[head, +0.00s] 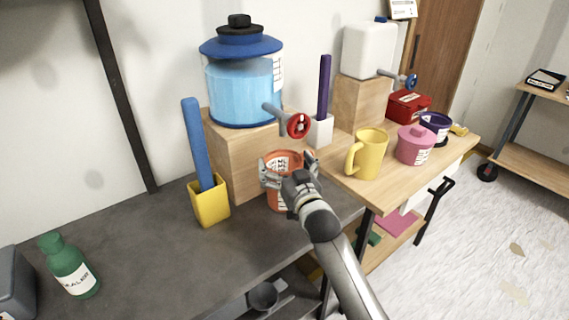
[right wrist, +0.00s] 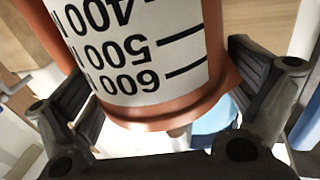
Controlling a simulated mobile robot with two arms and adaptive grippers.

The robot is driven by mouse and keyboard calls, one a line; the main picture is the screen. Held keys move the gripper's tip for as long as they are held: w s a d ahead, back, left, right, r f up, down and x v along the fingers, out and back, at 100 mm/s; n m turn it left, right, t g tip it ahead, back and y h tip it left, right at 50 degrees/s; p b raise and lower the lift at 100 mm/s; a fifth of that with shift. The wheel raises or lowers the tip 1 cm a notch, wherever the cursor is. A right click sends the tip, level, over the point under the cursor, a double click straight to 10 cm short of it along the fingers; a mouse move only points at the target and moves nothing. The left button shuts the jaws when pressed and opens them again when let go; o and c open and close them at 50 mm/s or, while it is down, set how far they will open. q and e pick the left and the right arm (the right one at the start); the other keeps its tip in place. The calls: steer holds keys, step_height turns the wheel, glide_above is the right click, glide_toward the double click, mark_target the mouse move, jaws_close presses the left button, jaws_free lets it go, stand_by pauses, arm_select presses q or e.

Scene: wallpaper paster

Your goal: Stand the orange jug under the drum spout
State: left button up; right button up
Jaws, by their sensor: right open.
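The orange jug (head: 276,198) stands upright on the grey worktop, in front of the wooden block that bears the drum. The drum (head: 245,92) is clear with blue liquid and a blue lid. Its grey spout (head: 275,111) with a red tap (head: 298,124) sticks out above the jug in the head view. My right gripper (head: 288,168) is open, with its fingers on either side of the jug. In the right wrist view the jug (right wrist: 213,50), with a white measuring scale, fills the space between the fingers. The gripper hides part of the jug. My left gripper is not seen.
A yellow holder (head: 209,207) with a blue stick stands left of the block. A green bottle (head: 69,267) is at the front left. A yellow mug (head: 367,157) and pink pot (head: 414,147) stand on the wooden table at right. The worktop's middle is clear.

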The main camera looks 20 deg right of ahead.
steer(key=shift+s+r, duration=0.1)
steer(key=s, duration=1.1)
steer(key=shift+s+d+f, duration=0.25)
steer(key=shift+s+d, duration=0.1)
steer(key=shift+s, duration=0.05)
